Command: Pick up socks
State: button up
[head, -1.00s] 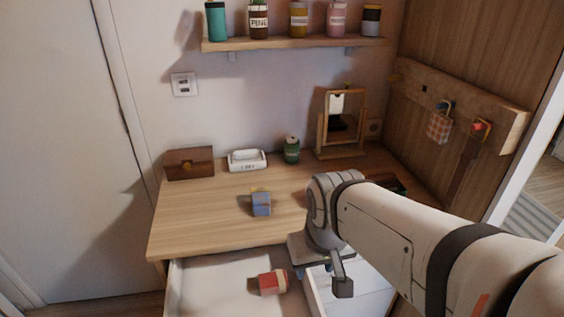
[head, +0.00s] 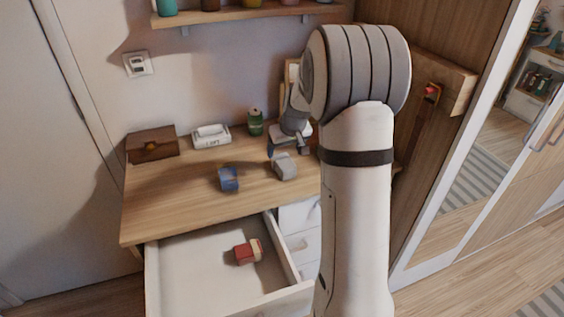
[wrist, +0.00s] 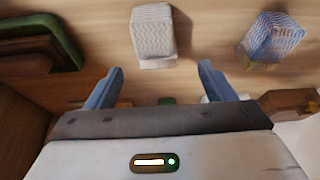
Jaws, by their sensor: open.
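A pale grey knitted sock bundle (head: 285,167) lies on the desk, and it also shows in the wrist view (wrist: 153,34). A blue patterned sock bundle (head: 228,179) lies to its left on the desk; in the wrist view (wrist: 273,38) it is at upper right. A red and cream bundle (head: 247,252), likely a sock, lies in the open drawer (head: 185,275). My gripper (wrist: 160,70) is open and empty, its fingers pointing toward the grey bundle without enclosing it. In the head view my gripper (head: 287,149) is just behind the grey bundle.
A brown box (head: 152,146), a white tissue box (head: 211,136) and a green can (head: 255,122) stand along the desk's back. A dark green tray (wrist: 42,42) shows in the wrist view. The desk's left front is clear. A shelf (head: 235,14) hangs above.

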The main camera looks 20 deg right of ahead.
aim_at(284, 160)
jog(key=x, duration=0.2)
jog(key=p+x, duration=0.1)
jog(key=x, duration=0.5)
jog(key=shift+d, duration=0.25)
jog(key=shift+s, duration=0.1)
jog(key=c, duration=1.1)
